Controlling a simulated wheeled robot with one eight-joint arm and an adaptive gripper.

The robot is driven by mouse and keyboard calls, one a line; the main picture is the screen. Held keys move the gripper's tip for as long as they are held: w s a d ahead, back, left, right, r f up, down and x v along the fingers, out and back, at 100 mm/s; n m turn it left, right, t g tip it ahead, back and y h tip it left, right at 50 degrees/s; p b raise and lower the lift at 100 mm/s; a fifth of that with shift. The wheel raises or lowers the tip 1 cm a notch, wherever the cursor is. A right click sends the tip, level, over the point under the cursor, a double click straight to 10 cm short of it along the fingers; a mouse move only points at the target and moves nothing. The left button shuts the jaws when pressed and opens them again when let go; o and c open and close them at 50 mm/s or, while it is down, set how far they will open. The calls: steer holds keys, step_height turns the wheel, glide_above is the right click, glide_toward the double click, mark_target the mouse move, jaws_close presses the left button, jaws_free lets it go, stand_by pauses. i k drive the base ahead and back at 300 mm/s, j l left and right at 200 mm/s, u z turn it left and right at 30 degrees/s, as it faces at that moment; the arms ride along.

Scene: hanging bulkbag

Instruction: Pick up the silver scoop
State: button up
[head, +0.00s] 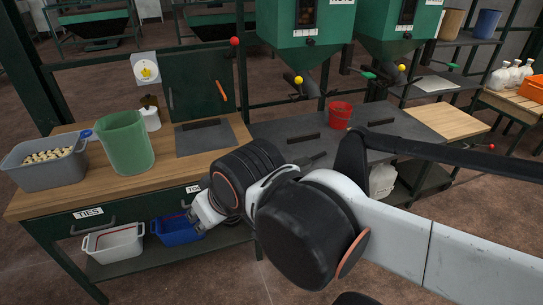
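I cannot make out a silver scoop anywhere in the head view. The end of my arm, with my gripper (204,211), is over the front edge of the wooden bench top (150,176), at the right part of it. Only a small pale part of the gripper shows beside the black wrist. Its fingertips cannot be made out, so I cannot tell whether it is open or shut or holds anything. My arm hides part of the bench front and the grey counter behind it.
A green bucket (124,146) and a grey tub (44,166) of pale pieces stand on the bench's left. A dark plate (205,141) lies behind my wrist. A red bucket (340,114) stands on the grey counter. White (113,245) and blue bins (176,230) sit below.

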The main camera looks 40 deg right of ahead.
mark_target(304, 163)
steer(key=z, duration=1.55)
steer(key=i+l+u, duration=0.15)
steer(key=i+l, duration=0.6)
